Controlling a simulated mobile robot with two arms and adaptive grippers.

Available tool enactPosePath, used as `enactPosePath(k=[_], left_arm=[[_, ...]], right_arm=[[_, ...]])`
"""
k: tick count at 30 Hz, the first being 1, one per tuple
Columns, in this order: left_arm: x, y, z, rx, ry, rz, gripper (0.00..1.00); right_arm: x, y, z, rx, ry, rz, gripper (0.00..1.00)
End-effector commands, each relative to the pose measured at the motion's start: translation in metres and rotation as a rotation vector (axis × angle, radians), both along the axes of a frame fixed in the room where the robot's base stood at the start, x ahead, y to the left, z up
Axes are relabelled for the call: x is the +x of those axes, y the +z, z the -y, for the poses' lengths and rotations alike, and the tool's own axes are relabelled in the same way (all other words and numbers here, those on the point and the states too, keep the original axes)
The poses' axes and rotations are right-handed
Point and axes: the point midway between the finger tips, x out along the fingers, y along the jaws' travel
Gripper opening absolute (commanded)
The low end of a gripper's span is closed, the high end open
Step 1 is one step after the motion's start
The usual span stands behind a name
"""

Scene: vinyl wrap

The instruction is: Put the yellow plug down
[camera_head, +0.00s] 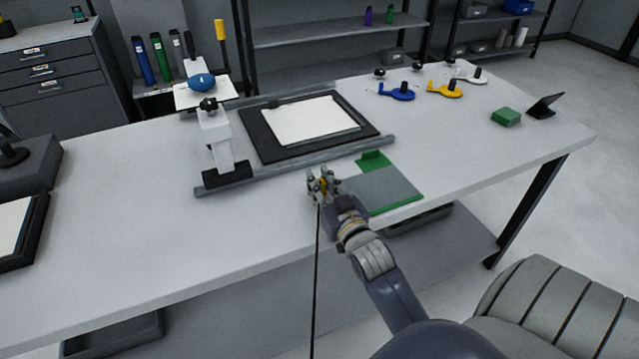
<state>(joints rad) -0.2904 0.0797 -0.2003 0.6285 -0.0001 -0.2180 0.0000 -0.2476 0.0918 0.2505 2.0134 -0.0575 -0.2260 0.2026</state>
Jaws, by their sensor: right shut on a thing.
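My right gripper (322,181) is in the middle of the view, just above the table near its front edge. It is shut on a small yellow thing, which looks like the yellow plug (323,185); the fingers hide most of it. A thin black line, like a cable, runs straight down from the gripper past the table's edge. I cannot tell whether the plug touches the table. My left gripper is not in view.
A grey plate with green edges (385,190) lies right of the gripper. Behind stands a frame with a black mat and white sheet (310,120). Blue (397,92) and yellow (445,90) handled pieces and a green block (506,117) lie farther right.

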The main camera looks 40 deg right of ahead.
Motion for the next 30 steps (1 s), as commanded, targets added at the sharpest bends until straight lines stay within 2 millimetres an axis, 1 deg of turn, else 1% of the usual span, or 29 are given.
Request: enactPosePath(k=[2,5,6,7,8,13,20,23,26,30], left_arm=[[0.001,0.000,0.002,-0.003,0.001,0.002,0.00],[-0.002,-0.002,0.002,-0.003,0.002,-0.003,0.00],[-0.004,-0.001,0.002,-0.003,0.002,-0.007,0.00],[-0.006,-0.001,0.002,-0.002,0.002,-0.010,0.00],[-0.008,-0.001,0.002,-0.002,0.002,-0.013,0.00],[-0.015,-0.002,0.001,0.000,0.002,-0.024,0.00],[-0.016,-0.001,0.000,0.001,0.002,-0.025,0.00],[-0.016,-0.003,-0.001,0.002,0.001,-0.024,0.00],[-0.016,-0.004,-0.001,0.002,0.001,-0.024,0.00],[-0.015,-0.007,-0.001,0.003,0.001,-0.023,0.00]], right_arm=[[0.000,0.000,0.000,0.000,0.000,0.000,0.04],[0.000,-0.004,0.000,0.001,0.000,0.000,0.04],[0.000,-0.003,0.000,0.001,0.000,0.001,0.29],[0.000,-0.003,0.000,0.001,0.000,0.000,0.36],[0.000,-0.003,0.000,0.001,0.000,0.000,0.40],[0.000,-0.003,0.000,0.001,0.000,0.000,0.40],[-0.001,0.001,0.000,0.000,0.000,0.000,0.40],[-0.011,-0.001,-0.003,0.001,0.000,-0.002,0.40],[-0.026,-0.002,-0.006,0.002,0.000,-0.001,0.40],[-0.051,-0.003,-0.013,0.003,0.000,-0.003,0.40]])
